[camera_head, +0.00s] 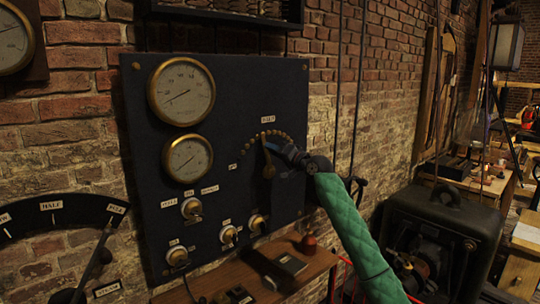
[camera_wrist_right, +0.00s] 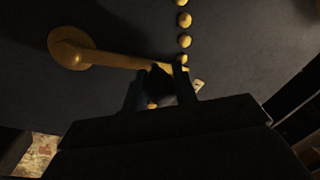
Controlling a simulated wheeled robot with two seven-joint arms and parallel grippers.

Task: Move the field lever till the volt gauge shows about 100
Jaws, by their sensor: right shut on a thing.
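The brass field lever (camera_head: 268,168) sits on the dark panel at the centre of the head view and points nearly straight up. An arc of brass studs runs around its upper end. My right gripper (camera_head: 272,146) is shut on the lever's upper end. In the right wrist view, the lever (camera_wrist_right: 110,59) runs from its round pivot to a dark knob between the fingers of the gripper (camera_wrist_right: 157,88). Two brass-rimmed gauges, upper (camera_head: 182,90) and lower (camera_head: 187,158), have needles pointing to the lower left. Their labels and numbers are too small to read. My left gripper is out of view.
Several labelled knobs (camera_head: 192,209) are on the lower panel. A wooden shelf (camera_head: 250,284) below carries small boxes and a reddish object (camera_head: 308,243). Another lever with an arc scale (camera_head: 52,205) is at the left. A dark machine (camera_head: 450,235) stands at the right.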

